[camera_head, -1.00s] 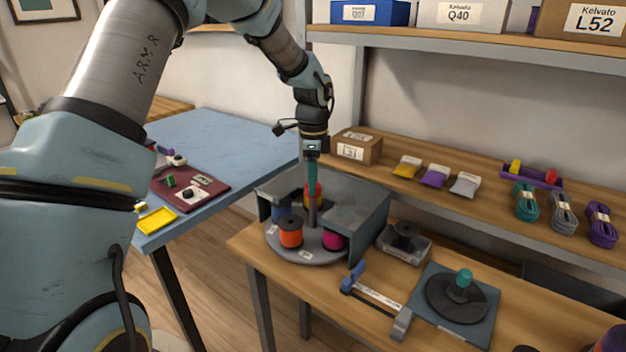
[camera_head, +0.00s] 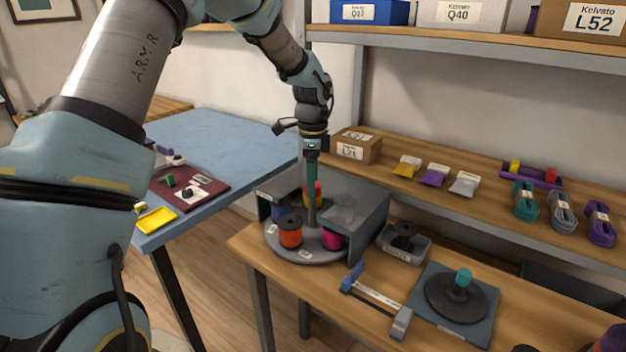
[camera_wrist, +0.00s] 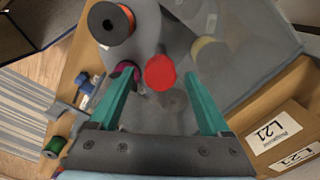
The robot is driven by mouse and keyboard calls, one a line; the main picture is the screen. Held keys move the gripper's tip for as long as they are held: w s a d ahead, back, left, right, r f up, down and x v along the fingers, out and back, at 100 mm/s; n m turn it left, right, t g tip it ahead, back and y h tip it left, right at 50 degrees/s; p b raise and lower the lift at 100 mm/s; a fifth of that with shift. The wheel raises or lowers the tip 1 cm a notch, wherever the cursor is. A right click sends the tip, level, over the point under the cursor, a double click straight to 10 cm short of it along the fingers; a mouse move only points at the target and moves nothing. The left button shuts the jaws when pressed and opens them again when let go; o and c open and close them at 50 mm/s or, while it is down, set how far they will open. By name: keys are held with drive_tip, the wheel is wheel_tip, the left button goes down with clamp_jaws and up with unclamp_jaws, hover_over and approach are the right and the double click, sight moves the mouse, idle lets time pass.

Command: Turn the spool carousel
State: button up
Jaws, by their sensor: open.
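The spool carousel (camera_head: 300,256) is a round grey turntable on the near left of the wooden bench. It bears an orange spool (camera_head: 290,234), a magenta spool (camera_head: 332,240), a blue spool and a yellow one. A red knob (camera_wrist: 160,72) shows at its middle in the wrist view, partly hidden by my fingers in the head view. My gripper (camera_head: 312,180) points down over the carousel from above. In the wrist view its two teal fingers are spread, one on each side of the red knob, with gaps. I cannot tell whether the fingertips reach the knob's height.
A grey housing (camera_head: 365,212) partly covers the carousel's back and right. A box labelled L21 (camera_head: 356,147) stands behind it. A blue-handled tool (camera_head: 375,298) and a dark disc with a teal knob (camera_head: 463,280) lie to the right. A blue table (camera_head: 225,145) is at left.

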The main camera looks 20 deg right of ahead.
wheel_tip(320, 180, up, 11)
drive_tip(key=b, duration=0.2)
drive_tip(key=shift+b, duration=0.3)
drive_tip(key=shift+f, duration=0.15)
drive_tip(key=a+f+n, duration=0.3)
drive_tip(key=a+n, duration=0.7)
drive_tip(key=a, duration=0.9)
drive_tip(key=s+a+f+n, duration=0.2)
drive_tip(key=s+a+n, duration=0.3)
drive_tip(key=a, duration=0.3)
drive_tip(key=s+a+f+n+t, duration=0.1)
drive_tip(key=s+a+f+n, duration=0.1)
drive_tip(key=s+a+n, duration=0.3)
drive_tip(key=a+n, duration=0.3)
drive_tip(key=a, duration=0.1)
drive_tip(key=shift+s+a+f+t, duration=0.15)
drive_tip(key=shift+s+f+t, duration=0.1)
drive_tip(key=shift+s+t, duration=0.05)
